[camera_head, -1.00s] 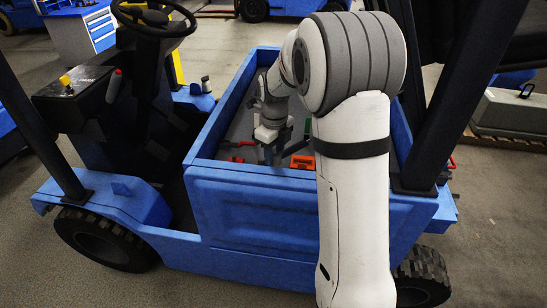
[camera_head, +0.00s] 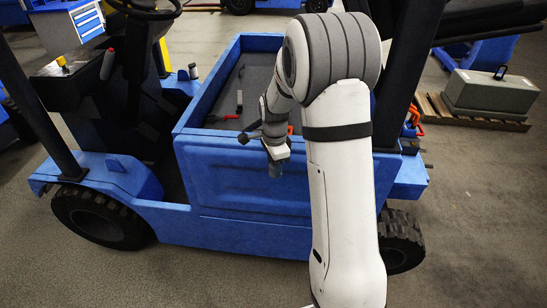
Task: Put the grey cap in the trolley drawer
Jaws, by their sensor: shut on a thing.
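My gripper (camera_head: 276,168) points down in front of the blue side wall of the cart's cargo bed (camera_head: 245,185), below its top rim. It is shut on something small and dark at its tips. I cannot make out whether this is the grey cap, and no grey cap shows clearly elsewhere. A trolley (camera_head: 68,22) with blue drawer fronts stands at the far upper left, partly cut off by the frame. Its drawers look closed.
A grey tool (camera_head: 239,102) and a red-handled tool (camera_head: 222,117) lie in the bed. The steering wheel (camera_head: 145,8) and dark posts flank the bed. A grey block (camera_head: 490,92) rests on a pallet at right. Floor in front is clear.

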